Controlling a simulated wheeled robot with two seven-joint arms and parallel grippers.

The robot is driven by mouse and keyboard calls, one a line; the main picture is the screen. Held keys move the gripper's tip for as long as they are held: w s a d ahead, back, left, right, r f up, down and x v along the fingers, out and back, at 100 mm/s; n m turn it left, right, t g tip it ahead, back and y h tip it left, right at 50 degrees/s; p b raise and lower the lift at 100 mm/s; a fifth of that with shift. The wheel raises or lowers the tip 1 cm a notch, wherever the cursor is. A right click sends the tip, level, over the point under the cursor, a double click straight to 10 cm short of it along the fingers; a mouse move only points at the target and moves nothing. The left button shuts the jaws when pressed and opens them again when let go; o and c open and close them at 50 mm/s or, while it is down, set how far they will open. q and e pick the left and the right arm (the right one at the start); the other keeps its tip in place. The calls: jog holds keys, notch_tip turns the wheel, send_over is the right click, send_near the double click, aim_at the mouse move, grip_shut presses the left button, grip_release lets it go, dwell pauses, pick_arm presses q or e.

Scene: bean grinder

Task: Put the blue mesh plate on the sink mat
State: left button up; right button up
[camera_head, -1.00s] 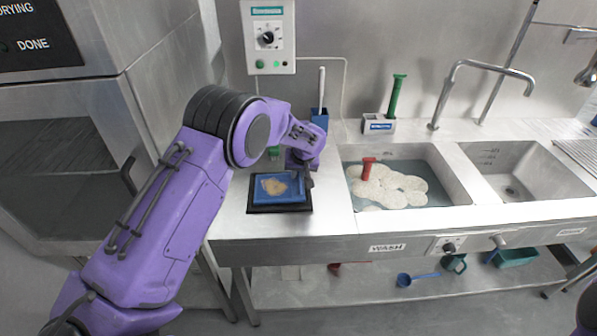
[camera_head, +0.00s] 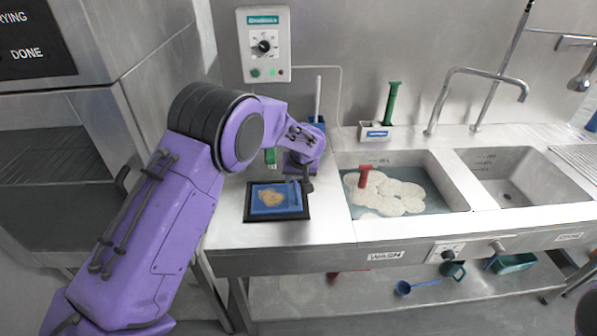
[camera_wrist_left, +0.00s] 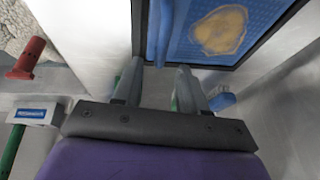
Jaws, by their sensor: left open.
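The blue mesh plate (camera_head: 262,208) has a tan stain in its middle. It lies on a black square mat (camera_head: 248,216) on the steel counter left of the sinks, with black showing around its edges. The plate also shows at the top of the left wrist view (camera_wrist_left: 275,18), with a raised blue edge or handle on one side. My left gripper (camera_head: 303,187) is at the plate's right side. In the left wrist view its fingers (camera_wrist_left: 158,82) are apart, with the raised blue part lined up between them. Whether they touch it is unclear. My right gripper is out of view.
A foamy wash sink (camera_head: 430,207) with a red-handled tool (camera_head: 364,176) is to the right, then an empty sink (camera_head: 525,185). A blue holder with a white-handled brush (camera_head: 318,98) and a green-handled tool (camera_head: 390,103) stand behind. Front counter is clear.

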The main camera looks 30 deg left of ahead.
pick_arm(q)
jog(key=v, duration=0.8)
jog(key=shift+r+b, duration=0.15)
jog(key=shift+b, duration=0.3)
